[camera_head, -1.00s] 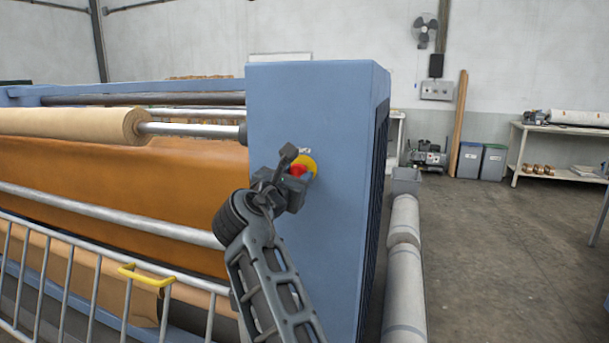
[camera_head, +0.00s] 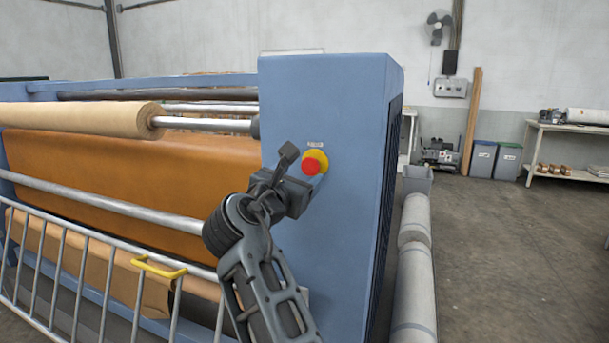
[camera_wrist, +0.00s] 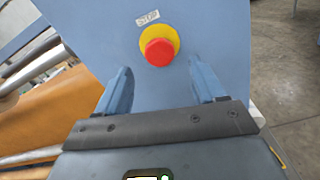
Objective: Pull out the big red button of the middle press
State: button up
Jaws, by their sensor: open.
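The big red button (camera_head: 311,166) sits on a yellow disc on the front face of the blue press housing (camera_head: 320,100). In the wrist view the red button (camera_wrist: 159,53) shows whole, with a small label (camera_wrist: 148,17) above it. My gripper (camera_head: 303,190) is just below and left of the button in the head view. In the wrist view my gripper (camera_wrist: 160,85) is open, its two fingers spread apart, with the button centred beyond the gap between them. Nothing is between the fingers. The fingertips are partly hidden in the head view.
A metal railing with a yellow handle (camera_head: 158,267) stands at the front left. A beige roll (camera_head: 90,119) and metal bars run left of the housing. Long wrapped rolls (camera_head: 414,270) lie on the floor at the right, with open floor beyond.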

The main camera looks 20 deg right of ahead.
jog(key=v, duration=0.3)
jog(key=shift+s+a, duration=0.1)
jog(key=s+d+f+m+y, duration=0.1)
jog(key=s+d+f+y, duration=0.2)
jog(key=f, duration=0.7)
jog(key=s+d+f+m+y, duration=0.1)
jog(key=s+f+y, duration=0.1)
jog(key=s+f, duration=0.5)
jog(key=s+d+f+m+y, duration=0.3)
jog(key=s+f+m+y, duration=0.15)
jog(key=s+f, duration=0.9)
jog(key=s+d+m+y, duration=0.2)
jog(key=s+m, duration=0.6)
jog(key=s, duration=0.9)
jog(key=s+r+m, duration=0.4)
jog(key=s+m, duration=0.2)
jog(key=s, duration=0.1)
jog(key=s+r+m, duration=0.5)
jog(key=s, duration=0.3)
jog(key=shift+d+m+h, duration=0.3)
jog(key=shift+m+h, duration=0.05)
jog(key=shift+h, duration=0.1)
